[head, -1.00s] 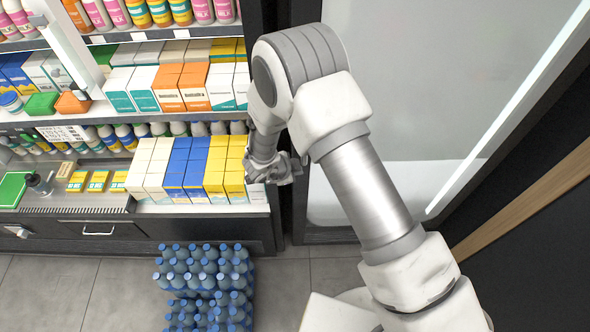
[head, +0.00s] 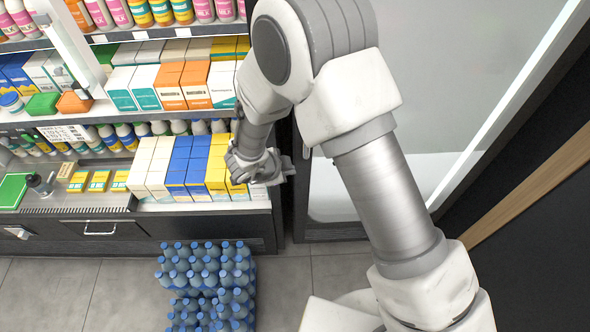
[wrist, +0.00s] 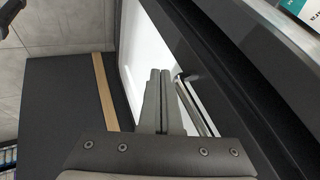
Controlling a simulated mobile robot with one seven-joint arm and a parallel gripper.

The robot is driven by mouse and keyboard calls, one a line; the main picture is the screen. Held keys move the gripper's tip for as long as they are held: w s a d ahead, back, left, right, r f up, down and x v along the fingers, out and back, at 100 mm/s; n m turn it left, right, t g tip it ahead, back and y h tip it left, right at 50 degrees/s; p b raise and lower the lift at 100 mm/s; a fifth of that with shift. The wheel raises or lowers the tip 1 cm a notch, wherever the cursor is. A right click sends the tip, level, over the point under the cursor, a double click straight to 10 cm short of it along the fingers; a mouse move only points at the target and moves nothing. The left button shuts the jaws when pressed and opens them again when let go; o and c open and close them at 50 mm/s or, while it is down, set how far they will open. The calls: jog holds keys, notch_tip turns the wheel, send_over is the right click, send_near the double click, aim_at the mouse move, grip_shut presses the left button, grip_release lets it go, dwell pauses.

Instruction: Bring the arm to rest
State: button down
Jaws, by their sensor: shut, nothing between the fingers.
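My arm reaches up from the lower right in the head view, bends at the top and hangs down at the right end of the shelves. My gripper (head: 284,172) is small there, in front of the yellow boxes (head: 217,165) and beside the glass door. In the wrist view my gripper (wrist: 160,75) shows its two fingers side by side, shut and empty, with the pale door panel behind them. I cannot tell how much space lies between the gripper and the boxes.
Shelves of boxes and bottles fill the left, with orange-and-white boxes (head: 183,85) on the middle shelf. Packs of blue bottles (head: 208,285) stand on the floor below. A pale glass door (head: 450,90) with a dark frame is at the right. Tiled floor (head: 80,290) is clear at the lower left.

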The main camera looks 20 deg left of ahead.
jog(key=shift+v, duration=0.9)
